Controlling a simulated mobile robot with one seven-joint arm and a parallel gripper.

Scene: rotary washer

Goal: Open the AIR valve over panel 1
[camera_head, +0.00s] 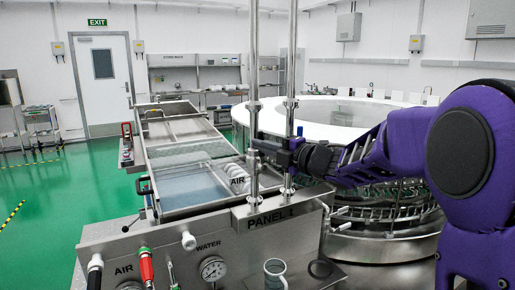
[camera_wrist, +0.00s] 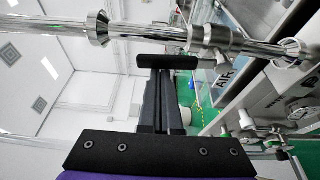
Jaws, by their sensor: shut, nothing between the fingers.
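The PANEL 1 sign (camera_head: 270,217) is on the steel front at the bottom centre of the head view. Two vertical steel pipes rise above it. An AIR tag (camera_head: 237,181) sits beside the left pipe (camera_head: 253,60); lettering that looks like AIR also shows in the wrist view (camera_wrist: 224,74). My gripper (camera_head: 266,150) reaches in from the right at pipe height, by the fittings above the sign. In the wrist view my gripper (camera_wrist: 167,62) is shut and empty, close beside the pipe and its valve body (camera_wrist: 218,38).
A lower AIR handle (camera_head: 95,268), a red handle (camera_head: 146,266), a WATER label (camera_head: 208,246) and a gauge (camera_head: 213,269) are on the panel front. A steel mug (camera_head: 275,272) stands at its front. The round washer (camera_head: 340,115) is behind my arm.

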